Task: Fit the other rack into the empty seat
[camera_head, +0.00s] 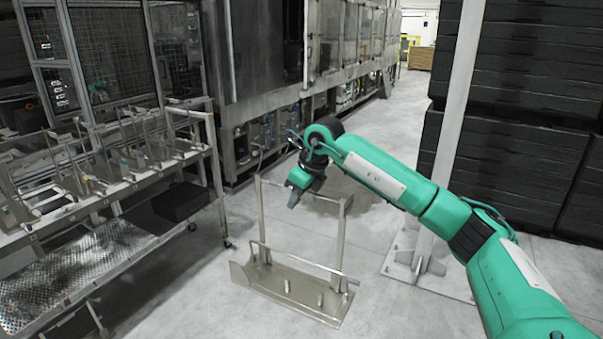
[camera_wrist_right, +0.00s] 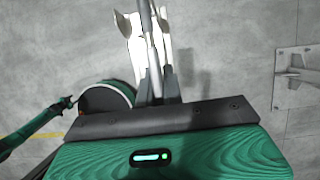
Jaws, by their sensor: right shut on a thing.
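The metal rack (camera_head: 318,300) is an upright frame on a flat base plate with short pegs. My right gripper (camera_head: 296,196) is shut on its top bar, near the middle. The rack hangs upright, apparently close to the floor; I cannot tell whether it touches. In the right wrist view the rack (camera_wrist_right: 136,48) shows as a narrow bright strip beyond the fingers (camera_wrist_right: 160,88). A wheeled cart (camera_head: 213,150) at the left carries a row of metal racks or holders (camera_head: 125,160). I cannot make out which seat is empty. My left gripper does not show in the head view.
A white post (camera_head: 458,110) on a bolted floor plate (camera_head: 425,275) stands right of the rack, behind my right arm. Dark stacked blocks (camera_head: 510,150) fill the far right. The large washer (camera_head: 265,60) stands behind. Floor is free between cart and rack.

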